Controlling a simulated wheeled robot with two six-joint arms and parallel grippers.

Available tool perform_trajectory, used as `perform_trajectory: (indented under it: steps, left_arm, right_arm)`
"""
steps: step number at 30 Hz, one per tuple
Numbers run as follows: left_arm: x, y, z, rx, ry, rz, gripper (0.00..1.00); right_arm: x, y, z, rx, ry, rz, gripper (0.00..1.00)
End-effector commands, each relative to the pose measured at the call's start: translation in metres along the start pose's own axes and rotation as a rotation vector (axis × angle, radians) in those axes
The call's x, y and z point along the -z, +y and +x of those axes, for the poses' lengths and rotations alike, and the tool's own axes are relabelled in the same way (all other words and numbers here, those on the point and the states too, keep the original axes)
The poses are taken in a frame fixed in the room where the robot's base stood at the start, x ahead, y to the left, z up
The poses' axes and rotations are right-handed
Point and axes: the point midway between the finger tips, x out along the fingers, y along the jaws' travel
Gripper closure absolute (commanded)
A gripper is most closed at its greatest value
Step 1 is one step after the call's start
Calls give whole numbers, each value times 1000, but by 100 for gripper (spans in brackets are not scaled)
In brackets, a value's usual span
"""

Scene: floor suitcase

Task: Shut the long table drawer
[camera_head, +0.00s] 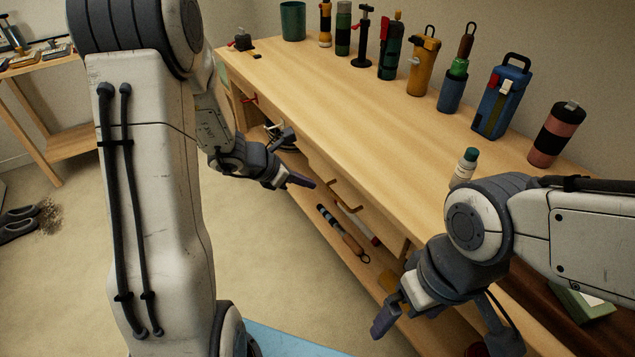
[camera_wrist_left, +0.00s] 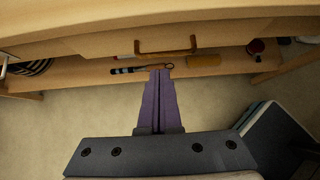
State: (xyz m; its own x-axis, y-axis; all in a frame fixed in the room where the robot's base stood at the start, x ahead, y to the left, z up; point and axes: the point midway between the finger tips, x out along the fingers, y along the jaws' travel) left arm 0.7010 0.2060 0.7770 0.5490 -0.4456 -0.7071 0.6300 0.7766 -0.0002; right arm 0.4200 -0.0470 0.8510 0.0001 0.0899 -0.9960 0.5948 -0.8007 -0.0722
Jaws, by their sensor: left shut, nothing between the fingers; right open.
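The long wooden table (camera_head: 330,90) runs from the back left to the front right in the head view. Its drawer shows a brown bar handle (camera_head: 345,198) under the tabletop edge. In the left wrist view the drawer front (camera_wrist_left: 90,46) and handle (camera_wrist_left: 165,52) lie ahead of the fingers. How far the drawer stands out is hard to tell. My left gripper (camera_head: 303,181) is shut and empty, a little left of the handle; its purple fingers (camera_wrist_left: 160,78) point toward the handle, apart from it. My right gripper (camera_head: 440,325) is open near the table's front right part.
Bottles and flasks, such as a blue one (camera_head: 501,97) and a yellow one (camera_head: 423,65), line the table's back. A small white bottle (camera_head: 464,166) stands near my right arm. A striped tool (camera_head: 341,230) lies on the lower shelf.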

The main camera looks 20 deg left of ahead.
Motion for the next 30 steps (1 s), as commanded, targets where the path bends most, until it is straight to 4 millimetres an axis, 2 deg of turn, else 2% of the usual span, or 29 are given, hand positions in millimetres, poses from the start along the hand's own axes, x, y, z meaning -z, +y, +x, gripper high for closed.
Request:
perform_trajectory:
  steps: [1,5,12,16,20,30]
  left_arm:
    - [-1,1,-8,-2,-1,-1,100]
    - [-1,6,-16,-3,-1,-1,100]
    - [-2,71,-19,-3,-4,-2,100]
    - [2,87,-16,0,0,-2,100]
    - [3,87,-1,1,0,-2,100]
    - [3,86,71,2,1,-1,100]
  right_arm:
    - [0,0,-3,0,0,0,0]
    - [0,0,-6,0,-1,0,0]
    - [1,-1,-18,0,-1,0,0]
    - [1,-1,-18,0,-1,0,0]
    - [1,-1,-14,0,-1,0,0]
    - [0,0,-2,0,0,0,0]
